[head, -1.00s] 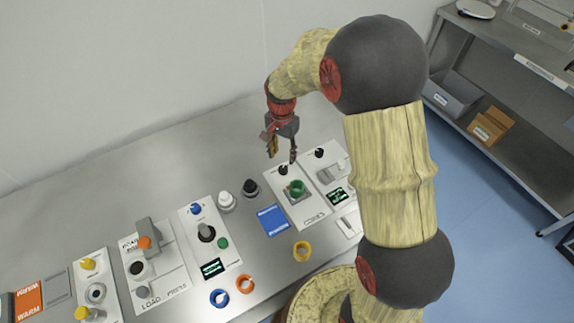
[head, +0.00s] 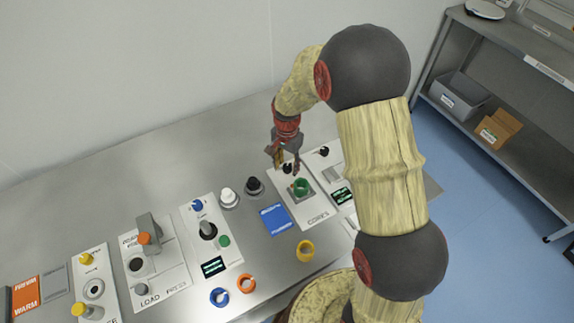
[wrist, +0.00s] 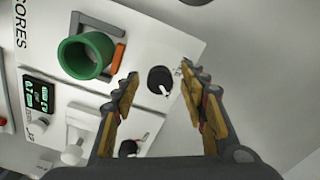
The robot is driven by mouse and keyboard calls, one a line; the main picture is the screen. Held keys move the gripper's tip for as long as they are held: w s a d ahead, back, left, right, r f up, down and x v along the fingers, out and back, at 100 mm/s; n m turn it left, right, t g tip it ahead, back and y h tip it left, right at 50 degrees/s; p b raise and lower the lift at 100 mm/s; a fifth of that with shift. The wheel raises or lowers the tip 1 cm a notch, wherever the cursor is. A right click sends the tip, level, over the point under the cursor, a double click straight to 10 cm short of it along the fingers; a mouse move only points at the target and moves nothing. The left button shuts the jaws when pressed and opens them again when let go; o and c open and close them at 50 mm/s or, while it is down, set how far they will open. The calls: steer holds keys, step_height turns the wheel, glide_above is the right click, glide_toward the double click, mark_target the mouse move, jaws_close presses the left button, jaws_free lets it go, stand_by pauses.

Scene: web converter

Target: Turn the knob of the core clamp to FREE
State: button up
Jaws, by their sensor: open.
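The core clamp's black knob (wrist: 160,80) sits on the white CORES panel (head: 318,217), beside a green core (wrist: 86,55) on a grey holder. The knob has a white pointer mark on its lower right side in the wrist view. Its lettering is too small to read. My gripper (head: 286,170) is open above the far end of this panel. In the wrist view the knob appears between the two fingertips, with space on both sides. I cannot tell how far above it the fingertips are. In the head view the fingers partly hide the knob.
A neighbouring panel has another black knob (wrist: 128,148) and a lit display (head: 341,196). The bench behind the panels is clear.

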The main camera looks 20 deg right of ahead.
steer(key=shift+c, duration=0.8)
jaws_close()
steer(key=shift+n, duration=0.3)
steer(key=n+p, duration=0.2)
steer(key=shift+r+n, duration=0.15)
steer(key=shift+n, duration=0.25)
steer(key=n+p, duration=0.2)
steer(key=n, duration=0.2)
steer(key=n+p, duration=0.2)
steer(key=n, duration=0.2)
steer(key=shift+d+n, duration=0.1)
steer(key=shift+n, duration=0.3)
steer(key=shift+n+p, duration=0.55)
steer(key=shift+n, duration=1.35)
